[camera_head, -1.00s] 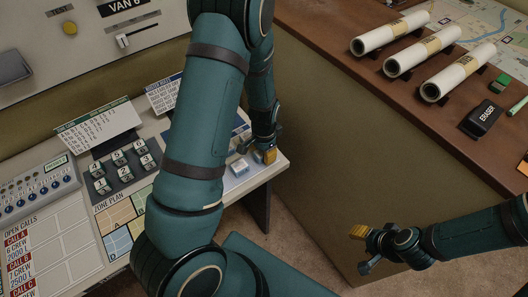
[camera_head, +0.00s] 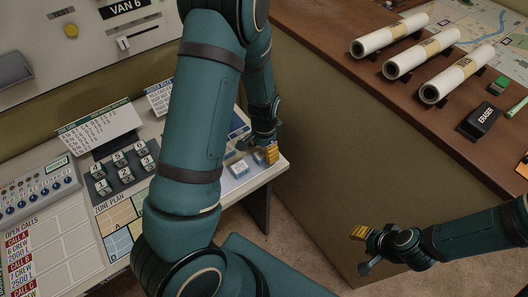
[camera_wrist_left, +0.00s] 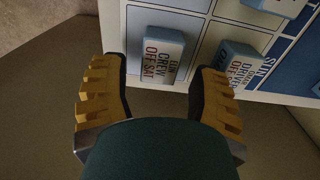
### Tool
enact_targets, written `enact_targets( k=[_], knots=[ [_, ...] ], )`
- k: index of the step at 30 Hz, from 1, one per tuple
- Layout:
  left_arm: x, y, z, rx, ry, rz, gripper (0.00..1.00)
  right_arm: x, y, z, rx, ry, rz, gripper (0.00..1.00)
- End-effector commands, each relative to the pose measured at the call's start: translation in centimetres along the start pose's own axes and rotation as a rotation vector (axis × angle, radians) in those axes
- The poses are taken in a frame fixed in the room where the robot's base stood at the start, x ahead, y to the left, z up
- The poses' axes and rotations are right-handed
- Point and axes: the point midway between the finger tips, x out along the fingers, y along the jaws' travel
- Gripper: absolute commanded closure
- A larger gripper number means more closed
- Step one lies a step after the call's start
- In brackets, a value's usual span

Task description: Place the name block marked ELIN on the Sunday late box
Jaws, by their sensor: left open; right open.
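The name block marked ELIN (camera_wrist_left: 162,57), white with a blue edge and the words CREW and OFF SAT, lies on the white board in the left wrist view. My left gripper (camera_wrist_left: 158,95) is open, its yellow-padded fingers on either side of the block's near end; I cannot tell whether they touch it. In the head view the left gripper (camera_head: 266,153) is over the board's right end, partly behind my arm. A dark blue box lettered SUN (camera_wrist_left: 292,68) shows at the right of the wrist view; which shift it is cannot be read. My right gripper (camera_head: 362,250) is open and empty.
Another name block marked DRIVER (camera_wrist_left: 238,66) lies just right of ELIN, near the right finger. Another block (camera_wrist_left: 275,5) is at the top edge. Rolled papers (camera_head: 390,35) and an eraser (camera_head: 482,120) lie on the brown desk. The gap between desks is clear.

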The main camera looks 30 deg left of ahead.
Motion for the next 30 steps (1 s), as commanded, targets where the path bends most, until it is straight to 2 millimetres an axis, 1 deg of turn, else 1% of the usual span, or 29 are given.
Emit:
enact_targets(
  k=[1, 3, 9, 13, 17, 19, 20, 23, 24, 26, 27, 30],
  knots=[
    [-1.4, 0.0, -0.1, 0.001, 0.006, -0.002, 0.39, -0.3, -0.1, 0.0, 0.0, 0.0, -0.001, 0.53],
    [-3.0, 0.0, -0.2, 0.003, 0.006, -0.002, 0.39, -0.6, -0.2, -0.1, 0.0, 0.0, -0.001, 0.53],
    [-6.9, 0.0, -0.1, 0.002, 0.005, -0.001, 0.39, -1.3, -0.4, -0.2, 0.0, 0.0, -0.003, 0.53],
    [-8.6, 0.0, -0.1, 0.002, 0.004, -0.001, 0.39, -1.6, -0.5, -0.2, 0.0, 0.0, -0.003, 0.53],
    [-9.4, 0.1, 0.0, 0.001, 0.002, 0.0, 0.39, -1.7, -0.6, -0.2, 0.0, 0.0, -0.004, 0.53],
    [-8.9, 0.6, 0.0, -0.01, 0.005, 0.007, 0.39, -1.7, -0.6, -0.2, 0.0, 0.0, -0.004, 0.53],
    [-8.3, 1.0, 0.0, -0.018, 0.009, 0.012, 0.39, -1.7, -0.6, -0.2, 0.0, 0.0, -0.004, 0.53],
    [-5.1, 3.7, -0.1, -0.078, 0.04, 0.046, 0.39, -1.7, -0.6, -0.2, 0.0, 0.0, -0.004, 0.53],
    [-3.4, 5.2, -0.1, -0.117, 0.058, 0.068, 0.39, -1.7, -0.6, -0.2, 0.0, 0.0, -0.004, 0.53],
    [-1.1, 7.8, 0.1, -0.185, 0.091, 0.107, 0.39, -1.7, -0.6, -0.2, 0.0, 0.0, -0.004, 0.53],
    [0.2, 9.5, 0.2, -0.234, 0.112, 0.136, 0.39, -1.7, -0.6, -0.2, 0.0, 0.0, -0.004, 0.53],
    [2.5, 13.5, 0.8, -0.356, 0.156, 0.207, 0.39, -1.7, -0.5, -0.2, 0.0, 0.0, -0.003, 0.53]
  ],
)
